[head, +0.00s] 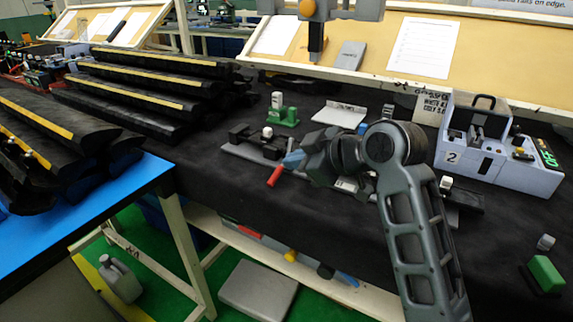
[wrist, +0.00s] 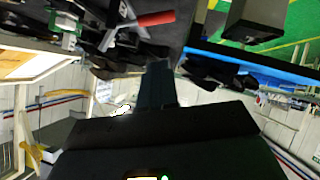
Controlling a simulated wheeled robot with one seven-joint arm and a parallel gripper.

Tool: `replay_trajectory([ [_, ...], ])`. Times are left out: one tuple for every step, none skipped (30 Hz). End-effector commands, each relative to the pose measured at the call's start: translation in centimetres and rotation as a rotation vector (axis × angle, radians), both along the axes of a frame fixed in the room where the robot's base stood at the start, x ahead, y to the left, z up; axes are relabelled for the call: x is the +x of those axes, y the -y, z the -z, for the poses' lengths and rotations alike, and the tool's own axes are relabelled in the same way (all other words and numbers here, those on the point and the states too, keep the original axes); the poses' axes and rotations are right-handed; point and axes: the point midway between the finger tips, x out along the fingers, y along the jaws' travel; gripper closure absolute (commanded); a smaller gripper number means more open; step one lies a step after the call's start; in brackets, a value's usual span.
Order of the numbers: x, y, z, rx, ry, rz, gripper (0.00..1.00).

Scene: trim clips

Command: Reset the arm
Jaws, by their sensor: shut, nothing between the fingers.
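My arm reaches over the black bench from the lower right, its elbow bent. My gripper (head: 293,159) is at the arm's left end, above the front part of the bench, and it also shows in the wrist view (wrist: 157,72). Its fingers are shut with nothing held. A red handle (head: 275,176) lies just below and left of the fingertips in the head view; whether they touch is hard to tell. The wrist view shows that red handle (wrist: 155,18) on a grey metal fixture, apart from the fingers.
Stacked black trim strips (head: 150,85) lie at the left, near a blue-topped table (head: 100,200). A green fixture (head: 283,115) and a white plate (head: 340,114) stand behind my gripper. A grey station marked 2 (head: 470,175) stands at the right.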

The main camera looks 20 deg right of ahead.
Motion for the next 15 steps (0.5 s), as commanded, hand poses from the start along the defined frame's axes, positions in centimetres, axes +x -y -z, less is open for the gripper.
replay_trajectory([
  [-0.8, 0.5, -0.6, 0.001, 0.004, 0.004, 1.0],
  [-1.3, 0.7, -0.9, 0.001, 0.003, 0.003, 1.0],
  [-1.8, 0.9, -1.3, 0.001, 0.003, 0.003, 1.0],
  [-2.2, 1.0, -1.5, 0.001, 0.003, 0.003, 1.0],
  [-2.6, 1.2, -1.7, 0.0, 0.003, 0.002, 1.0],
  [-2.9, 1.3, -2.0, 0.0, 0.004, 0.002, 1.0],
  [-3.2, 1.4, -2.2, 0.001, 0.002, 0.002, 1.0],
  [-3.4, 1.6, -2.4, 0.001, 0.002, 0.002, 1.0],
  [-3.7, 1.7, -2.6, 0.0, 0.004, 0.002, 1.0],
  [-3.9, 1.7, -2.7, 0.0, 0.003, 0.002, 1.0],
  [-4.0, 1.8, -2.7, 0.0, 0.002, 0.001, 1.0],
  [-4.1, 1.8, -2.8, 0.001, 0.002, 0.002, 1.0],
  [-4.2, 1.8, -2.9, 0.001, 0.002, 0.002, 1.0],
  [-4.2, 1.9, -2.9, 0.0, 0.002, 0.001, 1.0],
  [-4.3, 1.9, -2.9, 0.001, 0.003, 0.001, 1.0],
])
